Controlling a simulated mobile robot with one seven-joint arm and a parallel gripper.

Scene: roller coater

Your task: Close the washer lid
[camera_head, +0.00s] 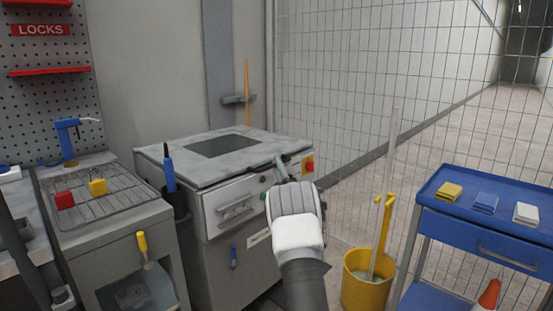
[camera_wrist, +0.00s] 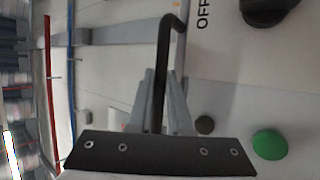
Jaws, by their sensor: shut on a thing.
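The washer (camera_head: 235,215) is a grey cabinet in the middle of the head view. Its lid (camera_head: 175,160), with a dark window, lies flat or nearly flat across the top; I cannot tell if a small gap is left under it. My gripper (camera_head: 281,168) is at the front right corner of the lid, partly hidden by my own wrist. In the wrist view my gripper (camera_wrist: 158,98) is shut on a thin dark bent bar (camera_wrist: 165,50) with a hooked end. Whether this bar is joined to the lid is not clear.
A green button (camera_wrist: 269,144) and an "OFF" label sit right of my fingers in the wrist view. A yellow bucket (camera_head: 366,290) and a blue cart (camera_head: 490,240) stand to the right. A sink unit (camera_head: 110,215) stands left. Wire fencing closes off the back.

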